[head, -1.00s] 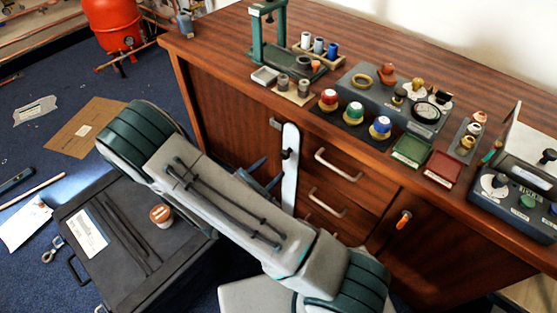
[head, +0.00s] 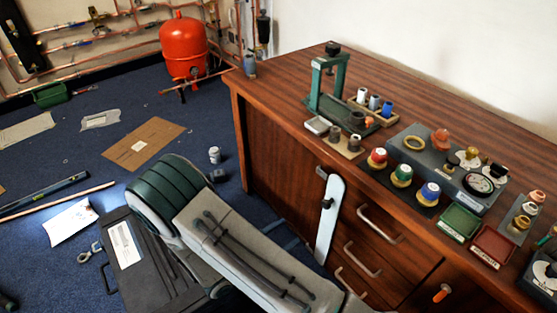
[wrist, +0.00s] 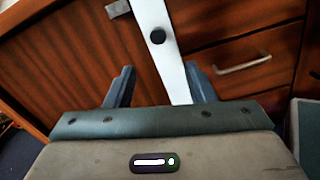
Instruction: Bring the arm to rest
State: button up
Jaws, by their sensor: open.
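My gripper (wrist: 160,69) shows in the wrist view with its two dark fingers well apart and nothing between them that it holds. The fingers point toward the front of the wooden cabinet. A white strip with a black knob (wrist: 157,37) hangs on the cabinet front beyond the fingers; I cannot tell its distance from them. In the head view, my grey and green arm is bent low in front of the cabinet (head: 262,160) and largely hides the gripper.
The cabinet top holds a green press (head: 327,85), colored caps, a grey fixture block (head: 410,150) and green and red trays. Drawer handles (head: 380,224) stick out in front. A black case (head: 150,275) lies on the floor beside my arm.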

jog(key=s+d+r+m+g+y+p, duration=0.2)
jog(key=d+r+m+g+p, duration=0.15)
jog(key=r, duration=0.45)
jog(key=s+d+r+m+g+y+p, duration=0.1)
jog(key=s+d+r+m+g+p, duration=0.15)
jog(key=r+m+g+p, duration=0.4)
jog(key=s+d+r+m+g+y+p, duration=0.1)
jog(key=d+r+m+g+y+p, duration=0.2)
jog(key=r, duration=0.6)
jog(key=s+r+m+t+y+p, duration=0.1)
jog(key=r+m+t+y+p, duration=0.1)
jog(key=r, duration=0.6)
jog(key=s+d+r+m+t+y+p, duration=0.1)
jog(key=s+r+m+t+y+p, duration=0.1)
jog(key=r+m+y+p, duration=0.2)
jog(key=s+r+m+t+y+p, duration=0.1)
jog(key=r+m+y+p, duration=0.2)
jog(key=r, duration=1)
jog(key=p, duration=0.3)
jog(key=shift+s+d+t, duration=0.15)
jog(key=shift+d+t, duration=0.2)
jog(key=shift+t, duration=0.05)
